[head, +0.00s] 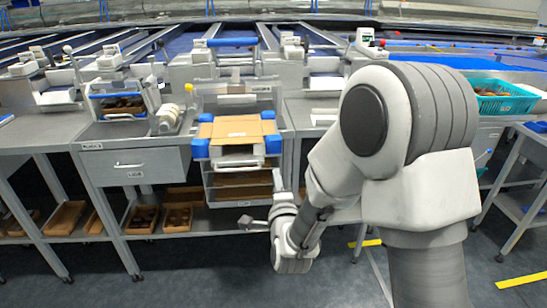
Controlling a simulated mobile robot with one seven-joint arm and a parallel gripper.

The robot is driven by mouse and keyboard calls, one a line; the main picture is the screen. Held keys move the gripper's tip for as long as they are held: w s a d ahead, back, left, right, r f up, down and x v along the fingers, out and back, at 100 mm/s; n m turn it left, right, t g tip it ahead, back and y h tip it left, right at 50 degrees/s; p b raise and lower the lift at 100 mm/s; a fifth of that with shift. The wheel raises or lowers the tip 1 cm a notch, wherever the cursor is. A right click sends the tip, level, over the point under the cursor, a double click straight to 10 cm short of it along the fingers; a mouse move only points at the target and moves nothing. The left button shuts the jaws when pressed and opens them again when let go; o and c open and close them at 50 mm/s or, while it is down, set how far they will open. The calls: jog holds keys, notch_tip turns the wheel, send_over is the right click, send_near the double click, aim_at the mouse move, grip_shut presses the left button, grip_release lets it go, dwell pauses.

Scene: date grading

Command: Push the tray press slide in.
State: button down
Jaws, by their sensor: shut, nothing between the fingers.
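The tray press is the grey metal frame (236,88) in the middle of the bench row. Its slide (237,162), a pale part with a handle-like bar and blue blocks at the sides, appears to stick out at the front, toward me. My gripper (243,222) is shut and empty. My arm hides part of the bench to the right.
A drawer (136,165) with a handle is left of the press. Brown boxes (66,217) stand on the low shelf. A teal crate (502,97) is at the far right. Bench legs stand on both sides; the dark floor in front is open.

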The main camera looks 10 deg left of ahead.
aim_at(271, 150)
jog(key=b+x, duration=0.1)
jog(key=x, duration=0.9)
jog(key=shift+w+a, duration=0.15)
jog(key=shift+w, duration=0.05)
jog(key=shift+w, duration=0.1)
